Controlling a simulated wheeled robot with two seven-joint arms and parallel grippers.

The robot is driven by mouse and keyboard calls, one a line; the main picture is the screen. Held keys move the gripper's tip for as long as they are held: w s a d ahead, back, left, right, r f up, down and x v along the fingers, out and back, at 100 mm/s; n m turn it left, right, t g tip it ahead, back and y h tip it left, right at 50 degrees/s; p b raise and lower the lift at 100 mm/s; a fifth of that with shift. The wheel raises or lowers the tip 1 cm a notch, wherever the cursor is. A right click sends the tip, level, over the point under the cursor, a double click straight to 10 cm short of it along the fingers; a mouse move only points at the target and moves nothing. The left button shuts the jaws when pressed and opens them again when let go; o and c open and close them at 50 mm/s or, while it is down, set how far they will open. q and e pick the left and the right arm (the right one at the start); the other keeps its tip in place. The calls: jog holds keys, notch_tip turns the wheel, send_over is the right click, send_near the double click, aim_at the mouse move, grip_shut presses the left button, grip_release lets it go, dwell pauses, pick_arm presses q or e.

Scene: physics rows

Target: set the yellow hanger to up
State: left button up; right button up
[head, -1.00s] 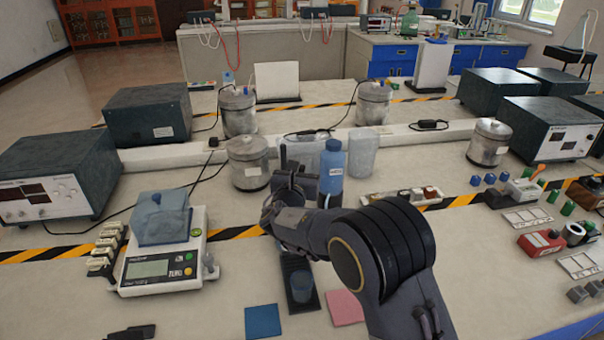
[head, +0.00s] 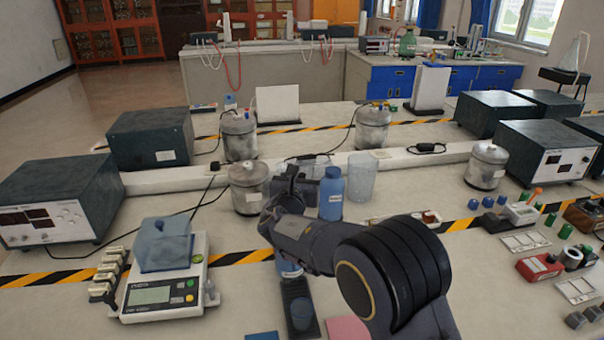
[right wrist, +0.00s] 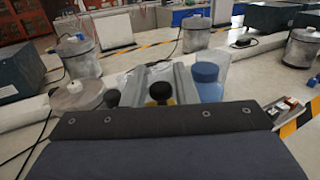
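I cannot make out a yellow hanger clearly in either view. In the right wrist view a small patch of yellow shows under a black round top (right wrist: 159,92), in front of a clear container; I cannot tell what it is. My right gripper (head: 287,178) reaches over the bench, beside the blue bottle (head: 331,194) and in front of the clear containers. The blue bottle also shows in the right wrist view (right wrist: 207,82). My left gripper is not in view.
A scale (head: 162,296) with a blue block stands at left. Metal canisters (head: 248,190) stand behind and left of my gripper. A black tray (head: 299,308) lies below my arm. Small parts and a red box (head: 539,267) crowd the right. Bench between scale and tray is clear.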

jog(key=s+a+b, duration=0.1)
jog(key=s, duration=0.6)
jog(key=shift+s+a, duration=0.25)
jog(key=shift+r, duration=0.1)
jog(key=s+d+f+m+g+h, duration=0.15)
jog(key=d+m, duration=0.25)
jog(key=d, duration=0.4)
jog(key=s+d+m+g+h, duration=0.2)
jog(key=d+m+g, duration=0.15)
jog(key=d, duration=0.35)
jog(key=s+d+f+m+g+y, duration=0.1)
jog(key=s+d+f+m+g, duration=0.3)
jog(key=s+d+m, duration=0.7)
jog(key=s+d+f+m+g+y+p, duration=0.1)
jog(key=s+d+m+g+y, duration=0.15)
jog(key=s, duration=0.25)
jog(key=s+d+m+g+y+p, duration=0.1)
jog(key=s+m+g, duration=0.1)
jog(key=s+m, duration=0.3)
jog(key=s+a+m+y, duration=0.3)
jog(key=s+m, duration=0.1)
jog(key=s, duration=0.3)
jog(key=s+a+m+t+y, duration=0.1)
jog(key=s+a+m+y, duration=0.2)
jog(key=s+m, duration=0.2)
jog(key=shift+s+a+f+m, duration=0.15)
jog(key=shift+s+a+m, duration=0.2)
jog(key=shift+s, duration=0.55)
